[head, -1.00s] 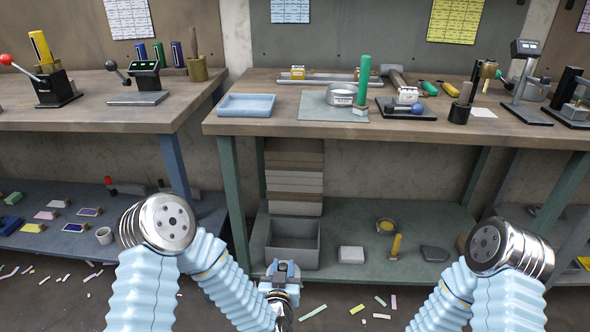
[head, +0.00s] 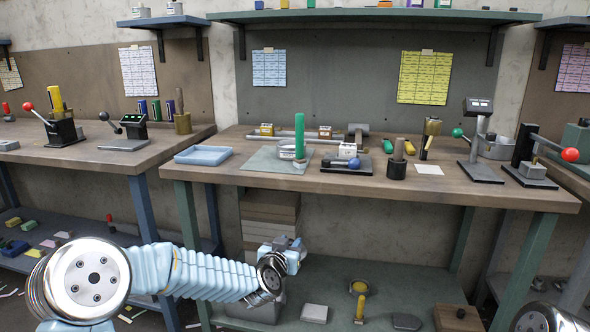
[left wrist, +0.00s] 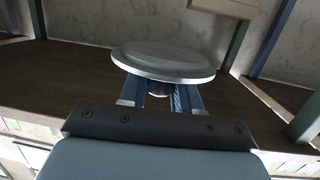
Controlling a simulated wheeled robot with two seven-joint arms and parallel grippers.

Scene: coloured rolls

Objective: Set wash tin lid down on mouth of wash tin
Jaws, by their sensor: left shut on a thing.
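The wash tin (head: 287,152), a low round metal tin with a pale label, stands on the grey-green mat (head: 262,164) on the bench. The lid is hard to make out in the head view. My right gripper is out of view.
A green cylinder (head: 299,136) stands close at the tin's right. A blue tray (head: 202,155) lies left of the mat, and a dark stand with a blue ball (head: 354,163) lies right. The bench's front edge (head: 380,190) lies between my left gripper and the tin.

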